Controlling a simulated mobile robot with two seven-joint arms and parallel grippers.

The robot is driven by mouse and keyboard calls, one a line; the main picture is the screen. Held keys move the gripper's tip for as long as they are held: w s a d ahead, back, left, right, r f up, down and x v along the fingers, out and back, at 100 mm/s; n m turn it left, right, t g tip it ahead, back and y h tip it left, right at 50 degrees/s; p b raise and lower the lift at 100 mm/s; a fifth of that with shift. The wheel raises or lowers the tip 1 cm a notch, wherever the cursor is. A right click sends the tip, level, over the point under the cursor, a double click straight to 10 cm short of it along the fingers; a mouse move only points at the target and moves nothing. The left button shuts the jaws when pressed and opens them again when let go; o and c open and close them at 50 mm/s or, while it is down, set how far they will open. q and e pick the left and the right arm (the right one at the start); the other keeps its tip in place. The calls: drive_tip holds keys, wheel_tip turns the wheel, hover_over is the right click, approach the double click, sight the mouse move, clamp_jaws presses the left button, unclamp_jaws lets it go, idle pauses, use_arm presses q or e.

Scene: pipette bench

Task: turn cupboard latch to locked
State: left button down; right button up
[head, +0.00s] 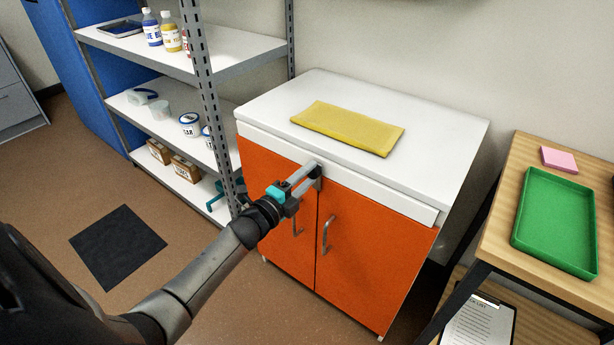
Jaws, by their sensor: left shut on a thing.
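An orange two-door cupboard (365,250) with a white top stands in the middle of the head view. Both doors look closed, with a metal handle (328,234) on the right door and another (297,222) on the left. My left gripper (312,176) is at the top of the seam between the doors, just under the white front edge. It is shut on the latch there. The fingers cover most of the latch, so its angle cannot be told. My right gripper is not in view.
A folded yellow cloth (348,128) lies on the cupboard top. A metal shelf rack (208,85) with bottles and tubs stands close on the left. A wooden table (510,215) with a green tray (556,222) and pink pad (559,159) is at right.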

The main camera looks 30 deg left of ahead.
use_arm(q)
drive_tip(key=c, duration=0.5)
unclamp_jaws()
drive_tip(key=shift+o, duration=0.7)
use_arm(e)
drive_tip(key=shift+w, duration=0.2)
use_arm(q)
drive_tip(key=shift+s, duration=0.1)
drive_tip(key=shift+s, duration=0.35)
drive_tip(key=s+a+p, duration=0.1)
drive_tip(key=s+p, duration=0.3)
drive_tip(key=s, duration=1)
drive_tip(key=shift+s, duration=0.15)
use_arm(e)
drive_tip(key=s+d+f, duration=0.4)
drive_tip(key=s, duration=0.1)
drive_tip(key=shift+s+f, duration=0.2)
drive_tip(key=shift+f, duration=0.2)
use_arm(q)
drive_tip(key=shift+a, duration=0.1)
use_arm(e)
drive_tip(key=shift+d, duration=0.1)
